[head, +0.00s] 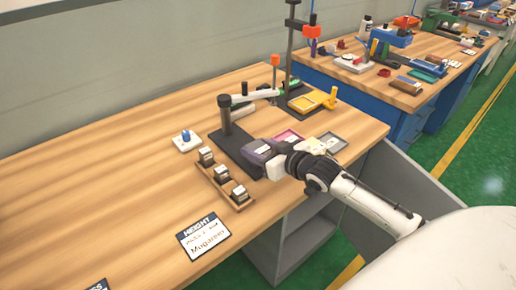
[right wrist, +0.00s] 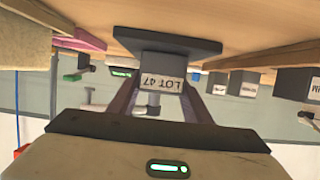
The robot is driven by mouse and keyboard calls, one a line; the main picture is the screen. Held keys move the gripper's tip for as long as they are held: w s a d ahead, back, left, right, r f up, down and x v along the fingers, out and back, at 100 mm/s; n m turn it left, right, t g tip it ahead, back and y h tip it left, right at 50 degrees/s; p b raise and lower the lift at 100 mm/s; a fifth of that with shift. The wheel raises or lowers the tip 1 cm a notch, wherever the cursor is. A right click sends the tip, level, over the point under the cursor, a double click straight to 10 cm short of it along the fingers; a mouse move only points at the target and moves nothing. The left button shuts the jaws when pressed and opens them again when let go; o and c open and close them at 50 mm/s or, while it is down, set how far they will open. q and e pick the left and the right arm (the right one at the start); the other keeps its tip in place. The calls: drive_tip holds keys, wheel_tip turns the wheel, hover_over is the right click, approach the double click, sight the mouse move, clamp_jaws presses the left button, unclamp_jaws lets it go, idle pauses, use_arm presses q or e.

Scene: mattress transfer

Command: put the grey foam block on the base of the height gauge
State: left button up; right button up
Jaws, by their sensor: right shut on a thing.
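The height gauge has a flat dark base (head: 230,152) and an upright dark post (head: 225,115) on the bench. My right gripper (head: 262,152) is over the near right part of the base. In the right wrist view, which looks upside down, my right gripper (right wrist: 158,95) is shut on the grey foam block (right wrist: 165,68), labelled LOT 47. The block is right at the dark base (right wrist: 165,40); I cannot tell whether it touches. In the head view the gripper largely hides the block. My left gripper is not in view.
A wooden rack (head: 222,187) with several labelled blocks stands left of the gripper. A HEIGHT card (head: 203,236) lies nearer. A pink tray (head: 288,136) and a grey tray (head: 332,143) lie to the right. A blue-knobbed item (head: 187,140) sits left.

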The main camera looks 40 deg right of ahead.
drive_tip(key=shift+f, duration=0.1)
drive_tip(key=o, duration=1)
drive_tip(key=shift+o, duration=0.2)
drive_tip(key=shift+r, duration=0.25)
drive_tip(key=a+v, duration=0.1)
drive_tip(key=v, duration=1.1)
drive_tip(key=shift+d+p, duration=0.4)
drive_tip(key=shift+d, duration=0.05)
